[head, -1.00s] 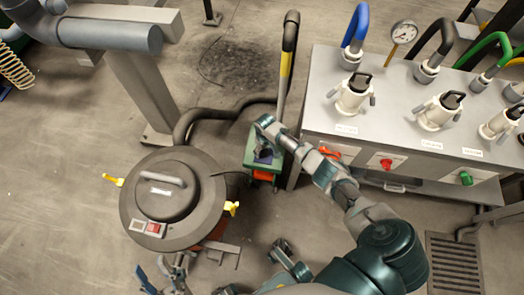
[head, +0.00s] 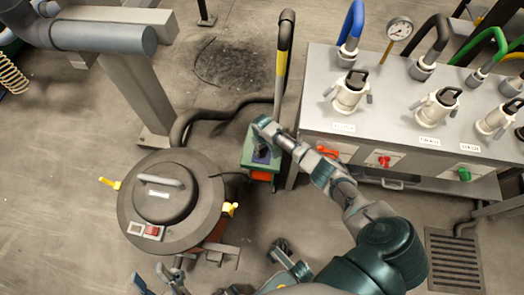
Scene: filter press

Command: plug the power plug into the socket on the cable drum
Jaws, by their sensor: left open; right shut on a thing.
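The cable drum (head: 257,176) is a green and orange unit standing on the floor just left of the steel bench. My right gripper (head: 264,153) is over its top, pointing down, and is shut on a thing. The gripper hides most of it; a dark cable (head: 229,173) runs from the round grey vessel towards this spot. The power plug and the socket cannot be made out under the gripper, nor whether they touch. My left gripper (head: 155,279) is open and empty at the bottom edge, below the vessel and away from the drum.
The round grey vessel (head: 201,219) with yellow clips stands left of the drum. A thick dark hose (head: 200,116) and upright tube (head: 283,65) lie behind it. The steel bench (head: 385,122) with valves is close on the right. Open floor lies at far left.

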